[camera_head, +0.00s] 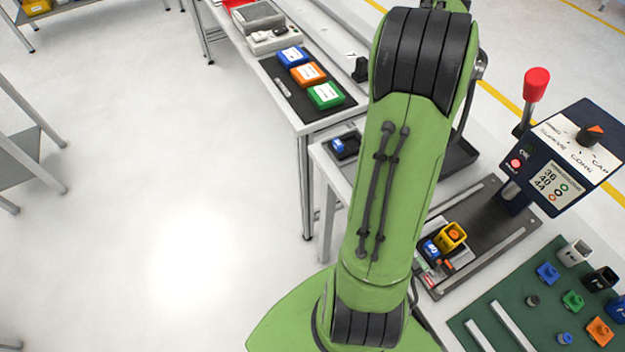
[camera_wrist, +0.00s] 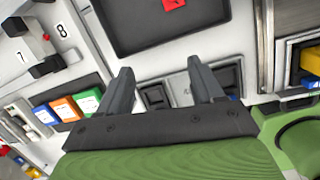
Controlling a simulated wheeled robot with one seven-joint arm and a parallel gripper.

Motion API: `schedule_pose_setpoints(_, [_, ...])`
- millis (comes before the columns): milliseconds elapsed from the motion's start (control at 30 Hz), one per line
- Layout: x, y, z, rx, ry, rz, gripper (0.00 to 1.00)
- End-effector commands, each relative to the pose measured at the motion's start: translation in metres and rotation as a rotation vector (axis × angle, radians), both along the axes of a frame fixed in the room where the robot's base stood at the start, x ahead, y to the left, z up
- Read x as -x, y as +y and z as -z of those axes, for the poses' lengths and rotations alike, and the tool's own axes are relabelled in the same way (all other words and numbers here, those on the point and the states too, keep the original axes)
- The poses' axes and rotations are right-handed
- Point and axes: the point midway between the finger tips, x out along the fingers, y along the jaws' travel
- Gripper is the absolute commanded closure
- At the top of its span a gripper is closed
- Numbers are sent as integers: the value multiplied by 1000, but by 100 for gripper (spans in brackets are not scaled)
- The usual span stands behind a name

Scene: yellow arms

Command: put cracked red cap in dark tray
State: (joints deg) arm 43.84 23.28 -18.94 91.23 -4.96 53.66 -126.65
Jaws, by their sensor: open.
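My gripper (camera_wrist: 163,86) is open in the wrist view, with nothing between its two fingers. A large dark tray (camera_wrist: 135,42) lies beyond the fingertips on the pale bench. A small red piece (camera_wrist: 174,3) shows inside the tray at the top edge of the picture. It is cut off there, so I cannot tell its full shape or any crack. In the head view, a dark tray (camera_head: 461,157) shows partly behind my green arm, which hides my gripper and much of that tray.
In the head view, blue, orange and green boxes (camera_head: 325,95) stand on a black mat at the back. A control post with a red-topped lever (camera_head: 536,84) stands at the right. A green mat (camera_head: 490,305) with several coloured parts lies at the lower right.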

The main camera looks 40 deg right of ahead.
Motion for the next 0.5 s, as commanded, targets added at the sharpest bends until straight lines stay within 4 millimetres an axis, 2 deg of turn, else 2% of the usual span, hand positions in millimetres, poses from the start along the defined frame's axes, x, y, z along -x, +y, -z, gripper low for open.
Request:
schedule_pose_setpoints(33, [-19,38,-21,-9,-78,65,34])
schedule_pose_setpoints(67, [-27,62,-31,-23,-125,125,34])
schedule_pose_setpoints(100, [-35,95,-42,-48,-182,204,34])
schedule_pose_setpoints(167, [-41,143,-57,-94,-260,320,34])
schedule_pose_setpoints(200, [-41,175,-65,-128,-306,396,34])
schedule_pose_setpoints(267, [-35,220,-74,-185,-366,509,34])
schedule_pose_setpoints(300, [-28,249,-78,-226,-400,585,34])
schedule_pose_setpoints(400, [0,311,-80,-332,-466,769,34])
schedule_pose_setpoints(500, [33,354,-72,-426,-504,941,34])
